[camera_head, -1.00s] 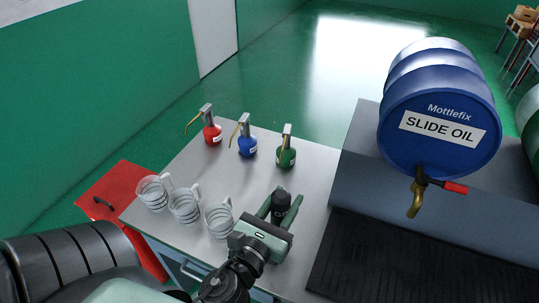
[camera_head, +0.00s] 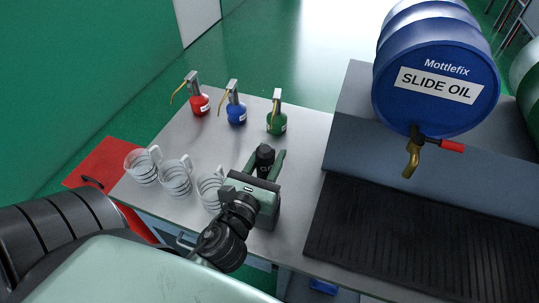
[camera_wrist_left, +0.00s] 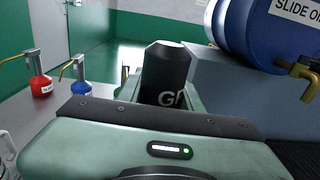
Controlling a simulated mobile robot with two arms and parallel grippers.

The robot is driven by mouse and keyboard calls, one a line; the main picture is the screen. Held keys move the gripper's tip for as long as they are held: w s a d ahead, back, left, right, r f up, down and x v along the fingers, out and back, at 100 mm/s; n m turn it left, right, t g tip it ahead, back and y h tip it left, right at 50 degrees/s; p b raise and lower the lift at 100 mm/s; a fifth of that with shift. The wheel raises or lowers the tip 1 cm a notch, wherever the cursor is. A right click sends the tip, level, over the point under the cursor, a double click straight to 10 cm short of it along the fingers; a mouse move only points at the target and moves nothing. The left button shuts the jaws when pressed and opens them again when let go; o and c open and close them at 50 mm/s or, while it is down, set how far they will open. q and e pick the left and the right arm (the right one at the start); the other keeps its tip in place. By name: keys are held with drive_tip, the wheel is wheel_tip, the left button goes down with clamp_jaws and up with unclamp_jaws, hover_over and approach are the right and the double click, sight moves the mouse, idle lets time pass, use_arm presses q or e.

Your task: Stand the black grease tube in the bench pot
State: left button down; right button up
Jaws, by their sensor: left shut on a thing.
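The black grease tube (camera_head: 264,157) is held between the two green fingers of my left gripper (camera_head: 265,165), over the grey bench top. In the left wrist view the tube (camera_wrist_left: 166,72) stands roughly upright between the fingers (camera_wrist_left: 163,95), with pale letters on its side. Its lower end is hidden by my gripper body, so I cannot tell whether it touches the bench. I cannot make out a bench pot in either view. My right gripper is not in view.
Three clear jugs (camera_head: 176,178) stand left of my left gripper, the closest beside it. Red (camera_head: 200,104), blue (camera_head: 236,113) and green (camera_head: 277,123) oil cans stand behind. A blue drum (camera_head: 436,85) with a brass tap (camera_head: 411,158) and a black ribbed mat (camera_head: 400,245) are at right.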

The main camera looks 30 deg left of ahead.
use_arm(q)
wheel_tip(320, 180, down, 9)
drive_tip(key=b, duration=0.7)
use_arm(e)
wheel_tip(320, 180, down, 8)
use_arm(q)
drive_tip(key=shift+r, duration=0.1)
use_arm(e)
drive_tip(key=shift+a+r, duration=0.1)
use_arm(q)
drive_tip(key=c, duration=0.9)
unclamp_jaws()
